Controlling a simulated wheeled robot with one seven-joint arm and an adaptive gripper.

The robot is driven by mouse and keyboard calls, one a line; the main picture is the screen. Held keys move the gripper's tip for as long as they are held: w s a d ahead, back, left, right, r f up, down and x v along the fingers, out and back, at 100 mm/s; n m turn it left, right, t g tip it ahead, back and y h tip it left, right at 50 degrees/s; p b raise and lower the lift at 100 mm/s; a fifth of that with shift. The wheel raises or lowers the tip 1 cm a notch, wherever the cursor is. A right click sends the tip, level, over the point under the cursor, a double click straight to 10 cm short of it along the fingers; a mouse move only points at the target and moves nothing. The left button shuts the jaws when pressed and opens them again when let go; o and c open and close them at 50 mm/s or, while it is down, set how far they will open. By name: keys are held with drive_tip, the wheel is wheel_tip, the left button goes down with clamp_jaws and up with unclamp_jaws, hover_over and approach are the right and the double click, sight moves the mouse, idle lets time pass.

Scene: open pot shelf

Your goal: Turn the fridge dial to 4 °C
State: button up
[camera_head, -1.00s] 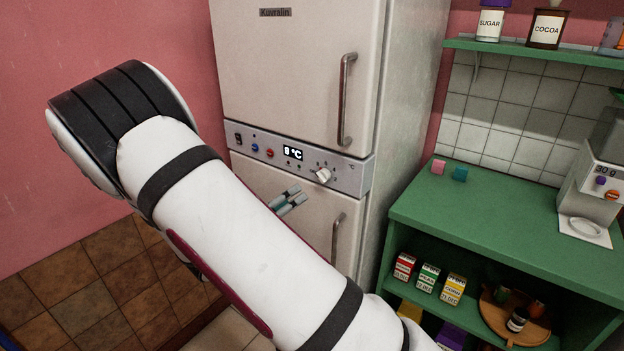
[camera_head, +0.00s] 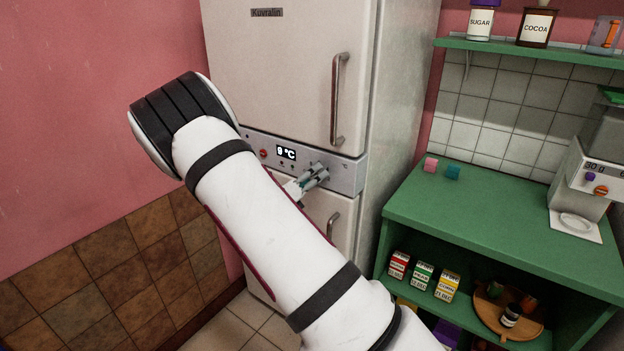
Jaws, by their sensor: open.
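The white fridge (camera_head: 285,60) stands at the centre back. Its grey control panel (camera_head: 347,178) runs between the upper and lower doors. The small display (camera_head: 286,153) on the panel appears to read 8 or 9 °C; the first digit is hard to tell. My gripper (camera_head: 320,172) is open at the right part of the panel, in front of where the dial is. The dial is hidden behind the fingers, so I cannot tell whether they touch it or stand around it.
The upper door handle (camera_head: 338,98) and lower door handle (camera_head: 332,226) stick out near the gripper. A green counter (camera_head: 500,210) with two small blocks and a scale (camera_head: 580,190) stands at the right. Boxes and a round tray sit below.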

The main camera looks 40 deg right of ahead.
drive_tip(key=shift+d, duration=0.25)
drive_tip(key=c, duration=1.2)
